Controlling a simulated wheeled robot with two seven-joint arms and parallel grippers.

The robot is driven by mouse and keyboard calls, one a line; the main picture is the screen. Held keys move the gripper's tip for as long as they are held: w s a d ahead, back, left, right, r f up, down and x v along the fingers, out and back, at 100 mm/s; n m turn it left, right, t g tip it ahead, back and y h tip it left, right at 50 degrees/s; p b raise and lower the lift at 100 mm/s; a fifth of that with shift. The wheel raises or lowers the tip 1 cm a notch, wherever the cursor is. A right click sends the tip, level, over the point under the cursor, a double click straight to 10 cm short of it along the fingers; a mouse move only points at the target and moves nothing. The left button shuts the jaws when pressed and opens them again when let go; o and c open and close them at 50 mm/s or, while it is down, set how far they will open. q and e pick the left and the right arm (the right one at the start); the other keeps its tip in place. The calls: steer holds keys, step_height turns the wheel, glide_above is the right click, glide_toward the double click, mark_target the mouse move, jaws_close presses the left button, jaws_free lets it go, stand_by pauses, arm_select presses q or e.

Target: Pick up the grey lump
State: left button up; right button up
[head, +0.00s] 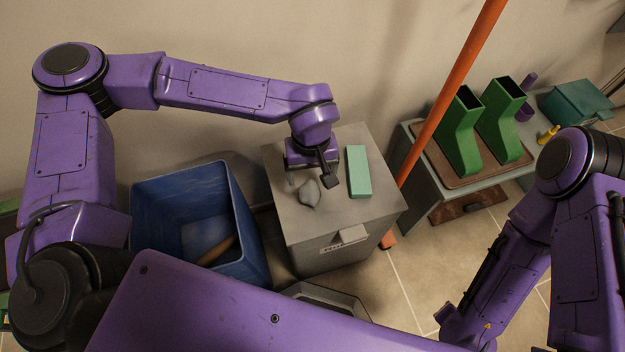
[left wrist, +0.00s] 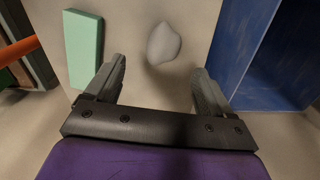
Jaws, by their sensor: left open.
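The grey lump (head: 309,193) lies on the top of a grey cabinet (head: 345,222), left of a light green block. In the left wrist view the lump (left wrist: 164,44) sits ahead of the fingertips, between their lines and apart from both. My left gripper (head: 312,182) is above the cabinet top, just behind the lump; it also shows in the left wrist view (left wrist: 160,78), open and empty. My right arm comes in at the right of the head view, but its gripper is not in view.
The light green block (head: 358,172) lies close to the right of the lump. A blue bin (head: 166,225) with a brownish object inside stands left of the cabinet. An orange pole (head: 450,90) leans at the right, near a bench with green boots (head: 462,135).

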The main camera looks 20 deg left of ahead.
mark_target(309, 190)
arm_select(q)
steer(key=f, duration=0.3)
steer(key=f+b, duration=0.1)
steer(key=f, duration=0.5)
steer(key=shift+s+a+b, duration=0.2)
steer(key=shift+a+b, duration=0.05)
steer(key=shift+b, duration=0.05)
steer(key=c, duration=1.1)
